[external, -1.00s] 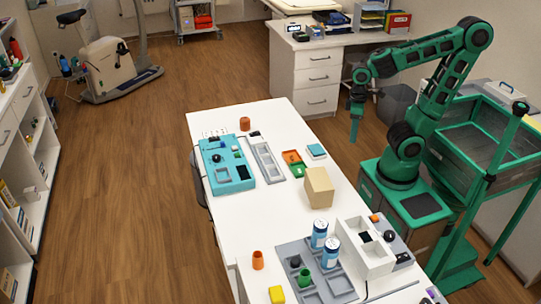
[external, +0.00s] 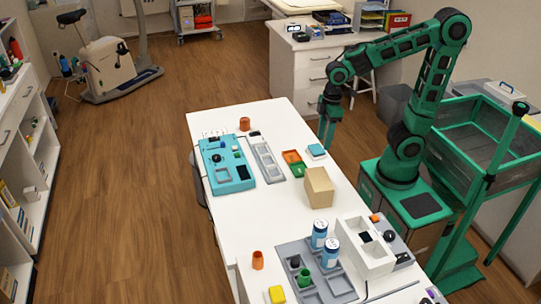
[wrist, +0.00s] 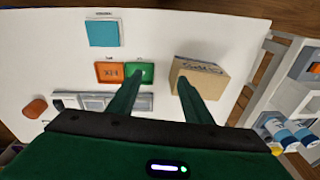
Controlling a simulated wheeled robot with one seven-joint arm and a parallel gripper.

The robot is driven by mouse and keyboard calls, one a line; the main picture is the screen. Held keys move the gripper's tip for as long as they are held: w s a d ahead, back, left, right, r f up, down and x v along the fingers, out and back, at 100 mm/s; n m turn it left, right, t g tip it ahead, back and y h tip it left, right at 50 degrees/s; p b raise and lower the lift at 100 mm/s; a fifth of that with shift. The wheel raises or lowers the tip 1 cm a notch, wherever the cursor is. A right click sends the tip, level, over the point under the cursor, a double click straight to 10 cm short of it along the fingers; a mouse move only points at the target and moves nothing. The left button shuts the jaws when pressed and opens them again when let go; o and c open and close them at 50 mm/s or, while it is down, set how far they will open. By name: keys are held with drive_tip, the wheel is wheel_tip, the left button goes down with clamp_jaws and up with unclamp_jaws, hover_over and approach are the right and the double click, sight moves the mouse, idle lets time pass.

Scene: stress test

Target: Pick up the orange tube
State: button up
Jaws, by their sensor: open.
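An orange tube-like piece (external: 245,124) stands at the far end of the white table; it also shows at the left of the wrist view (wrist: 35,107). A second orange piece, cup-like and open at the top (external: 258,260), stands near the table's near left edge. I cannot tell which one is the tube named. My gripper (external: 326,138) is open and empty, raised by the table's right edge, apart from both orange pieces. In the wrist view its fingers (wrist: 161,78) point toward the green tray and the cardboard box, with nothing between them.
A cardboard box (external: 318,187), a green tray (external: 297,170), an orange tray (external: 291,156) and a teal square (external: 316,151) lie mid-table. A teal panel (external: 227,176) sits at the left. Blue-and-white cans (external: 320,233) stand nearer.

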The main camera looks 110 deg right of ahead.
drive_tip(key=w+a+f+n+t+y, duration=0.15)
drive_tip(key=w+a+n, duration=0.35)
drive_tip(key=w, duration=0.8)
drive_tip(key=n+y, duration=1.1)
approach(257, 256)
drive_tip(key=a, duration=0.1)
drive_tip(key=w+a, duration=0.1)
drive_tip(key=a, duration=0.1)
drive_tip(key=w+a+f, duration=0.1)
drive_tip(key=a, duration=0.3)
drive_tip(key=a+f, duration=0.1)
drive_tip(key=a, duration=0.1)
drive_tip(key=shift+a, duration=0.3)
drive_tip(key=shift+w+a+f, duration=0.15)
drive_tip(key=shift+a, duration=0.2)
drive_tip(key=c, duration=1.1)
